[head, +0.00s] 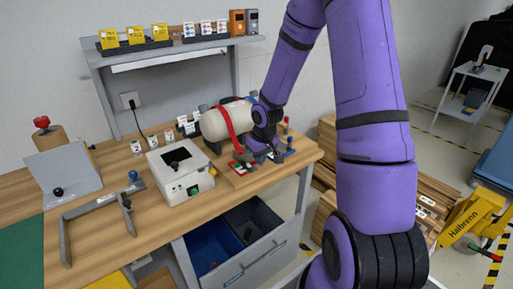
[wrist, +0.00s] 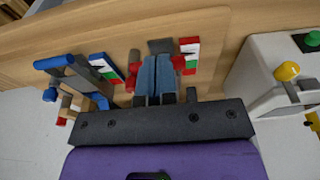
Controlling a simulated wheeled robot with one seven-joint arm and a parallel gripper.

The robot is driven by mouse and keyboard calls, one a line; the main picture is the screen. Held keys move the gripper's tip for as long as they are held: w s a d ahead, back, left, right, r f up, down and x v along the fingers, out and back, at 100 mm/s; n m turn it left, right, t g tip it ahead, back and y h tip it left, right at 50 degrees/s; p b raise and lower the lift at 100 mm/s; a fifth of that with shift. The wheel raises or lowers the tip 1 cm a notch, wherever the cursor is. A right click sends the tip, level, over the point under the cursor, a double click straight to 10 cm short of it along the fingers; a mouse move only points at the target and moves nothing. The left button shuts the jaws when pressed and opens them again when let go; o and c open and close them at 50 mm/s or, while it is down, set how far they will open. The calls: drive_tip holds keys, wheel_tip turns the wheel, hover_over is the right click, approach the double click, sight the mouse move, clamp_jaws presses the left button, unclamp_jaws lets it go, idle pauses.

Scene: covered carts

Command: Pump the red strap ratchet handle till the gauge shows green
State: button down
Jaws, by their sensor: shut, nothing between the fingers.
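A red strap (head: 231,121) runs around a pale bundle on the bench. My gripper (head: 264,157) is low over the bench's right part, beside the bundle. In the wrist view my gripper (wrist: 156,59) is shut and empty. Its blue-grey fingers cover the middle of the red handle (wrist: 178,63), whose ends show on both sides; whether they touch cannot be told. The red strap's gauge (wrist: 190,55) has red, white and green bands beside the fingers; it also shows in the head view (head: 237,168). Its needle is too small to read surely.
A blue-handled ratchet (wrist: 67,70) with a similar gauge (wrist: 106,67) stands on the other side. A white box (head: 180,170) with knobs stands left of my gripper. Bins (head: 208,255) sit below the bench front. Stacked boards lie right of the bench.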

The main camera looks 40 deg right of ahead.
drive_tip(key=shift+s+f, duration=0.3)
drive_tip(key=shift+f, duration=0.55)
drive_tip(key=shift+s+f, duration=0.25)
drive_tip(key=shift+f, duration=0.6)
